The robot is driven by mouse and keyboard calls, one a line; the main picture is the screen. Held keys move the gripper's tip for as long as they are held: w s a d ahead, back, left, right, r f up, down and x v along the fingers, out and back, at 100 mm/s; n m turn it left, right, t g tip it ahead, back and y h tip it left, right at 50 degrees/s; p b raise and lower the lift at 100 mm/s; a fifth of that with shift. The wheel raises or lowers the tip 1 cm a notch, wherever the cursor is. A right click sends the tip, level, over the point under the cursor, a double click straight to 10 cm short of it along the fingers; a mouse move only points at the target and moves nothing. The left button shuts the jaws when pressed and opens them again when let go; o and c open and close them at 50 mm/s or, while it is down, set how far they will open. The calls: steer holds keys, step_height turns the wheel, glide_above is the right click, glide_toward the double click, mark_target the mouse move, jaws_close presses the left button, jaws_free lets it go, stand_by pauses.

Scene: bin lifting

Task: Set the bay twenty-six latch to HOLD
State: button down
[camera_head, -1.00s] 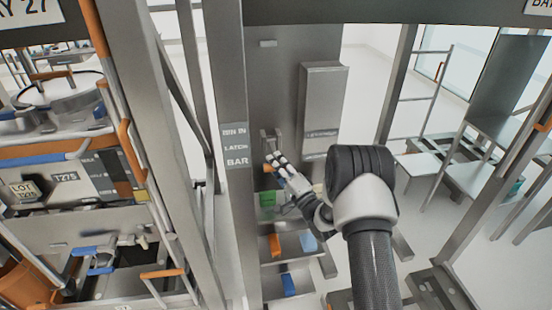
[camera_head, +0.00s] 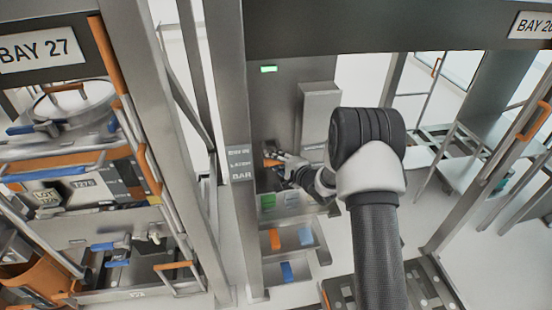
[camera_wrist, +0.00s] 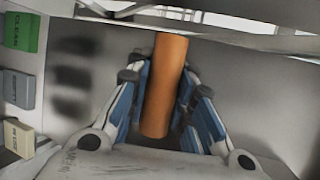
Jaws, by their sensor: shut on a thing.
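My gripper (camera_wrist: 165,100) is shut on an orange cylindrical handle (camera_wrist: 160,85) in the wrist view, with blue-padded fingers on both sides of it. I take this handle to be the latch's. In the head view my gripper (camera_head: 276,160) reaches to the grey back panel (camera_head: 270,110), just right of the post label (camera_head: 240,163) reading "BIN IN LATCH BAR". A small indicator (camera_head: 268,69) high on that panel glows green. The handle is mostly hidden by my fingers in the head view. I cannot read a HOLD mark.
Green (camera_wrist: 20,33), grey-blue (camera_wrist: 17,88) and beige (camera_wrist: 17,137) tags line the wrist view's left side. Orange (camera_head: 275,239) and blue (camera_head: 306,236) pieces lie below. Bay 27 (camera_head: 38,49) is left.

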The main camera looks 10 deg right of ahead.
steer(key=shift+w+r, duration=0.25)
steer(key=shift+r, duration=0.25)
steer(key=c, duration=1.7)
jaws_free()
steer(key=o, duration=0.3)
steer(key=shift+s+f, duration=0.1)
steer(key=shift+f, duration=0.05)
steer(key=shift+o, duration=0.2)
steer(key=shift+s+d, duration=0.1)
steer(key=shift+s, duration=0.1)
steer(key=v, duration=1.1)
steer(key=shift+s, duration=0.3)
steer(key=shift+d, duration=0.1)
